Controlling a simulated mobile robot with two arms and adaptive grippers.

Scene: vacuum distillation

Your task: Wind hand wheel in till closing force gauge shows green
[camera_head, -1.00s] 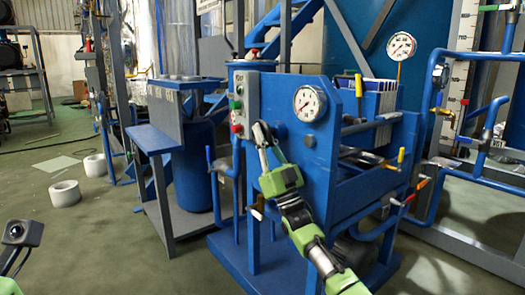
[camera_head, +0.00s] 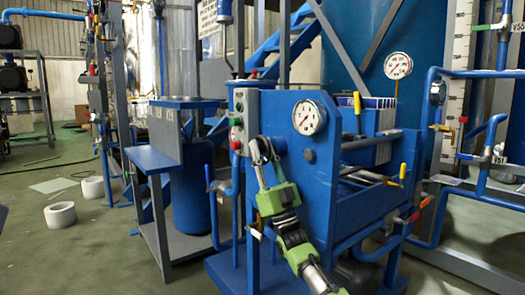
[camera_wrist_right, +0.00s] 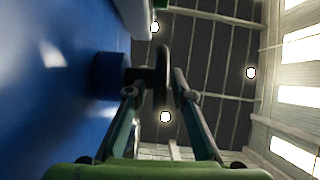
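The blue press (camera_head: 350,190) carries a round white gauge (camera_head: 308,117) on its front; its needle and any green zone are too small to read. A second white gauge (camera_head: 398,66) stands higher on a yellow stem. My right gripper (camera_head: 261,150) is at the panel, below and left of the front gauge. In the right wrist view, a dark hand wheel (camera_wrist_right: 163,75) is seen edge-on, on a shaft from a blue boss (camera_wrist_right: 109,75). My right gripper's fingers (camera_wrist_right: 157,88) stand apart, one on each side of the wheel's rim. My left gripper is out of view.
A control box with buttons (camera_head: 238,120) sits left of the right gripper. Levers and blue pipes (camera_head: 440,200) are at the right. A blue-topped stand (camera_head: 150,158) is at the left. White rolls (camera_head: 60,215) lie on otherwise mostly clear floor.

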